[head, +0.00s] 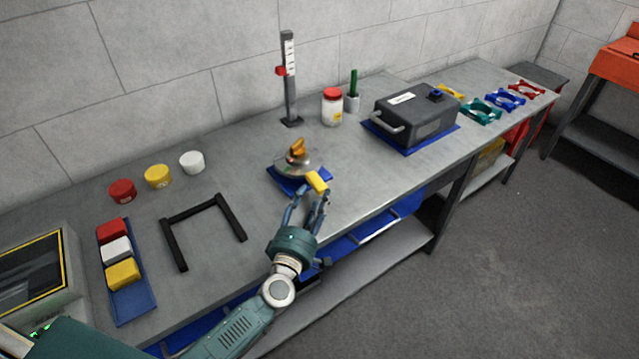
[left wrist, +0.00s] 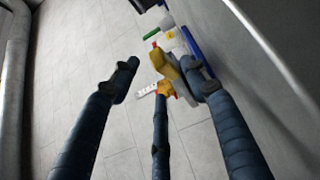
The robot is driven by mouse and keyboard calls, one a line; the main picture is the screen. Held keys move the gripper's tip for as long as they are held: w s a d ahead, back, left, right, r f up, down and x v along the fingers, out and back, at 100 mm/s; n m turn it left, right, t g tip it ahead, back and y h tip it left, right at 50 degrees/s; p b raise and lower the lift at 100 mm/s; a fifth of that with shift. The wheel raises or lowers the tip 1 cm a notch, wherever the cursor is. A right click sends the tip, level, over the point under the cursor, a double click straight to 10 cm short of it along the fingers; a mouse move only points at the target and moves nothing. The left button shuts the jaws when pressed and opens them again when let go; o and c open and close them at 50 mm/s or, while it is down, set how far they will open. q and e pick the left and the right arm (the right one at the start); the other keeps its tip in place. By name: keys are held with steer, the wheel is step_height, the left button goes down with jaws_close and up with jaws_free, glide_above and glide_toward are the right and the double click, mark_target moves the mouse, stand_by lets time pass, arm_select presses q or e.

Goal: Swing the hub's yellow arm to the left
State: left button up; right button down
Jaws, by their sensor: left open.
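The hub (head: 291,171) is a grey dome on a blue base on the bench, with an orange-yellow knob (head: 297,149) on top. Its yellow arm (head: 317,182) points toward the front right. My left gripper (head: 308,199) reaches in from the front and is open, its fingers close around the yellow arm's end. In the left wrist view the yellow arm (left wrist: 168,66) shows close to the right-hand finger, between the spread fingers of the left gripper (left wrist: 166,78). I cannot tell whether a finger touches it. My right gripper is not in view.
A height gauge (head: 289,85), a red-lidded jar (head: 332,107) and a dark case (head: 417,116) stand behind and right of the hub. A black frame (head: 205,223) lies to the left. The bench between hub and frame is clear.

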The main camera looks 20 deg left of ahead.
mark_target(316, 190)
arm_select(q)
steer(key=w, duration=0.6)
steer(key=shift+a, duration=0.15)
steer(key=shift+c, duration=0.5)
jaws_close()
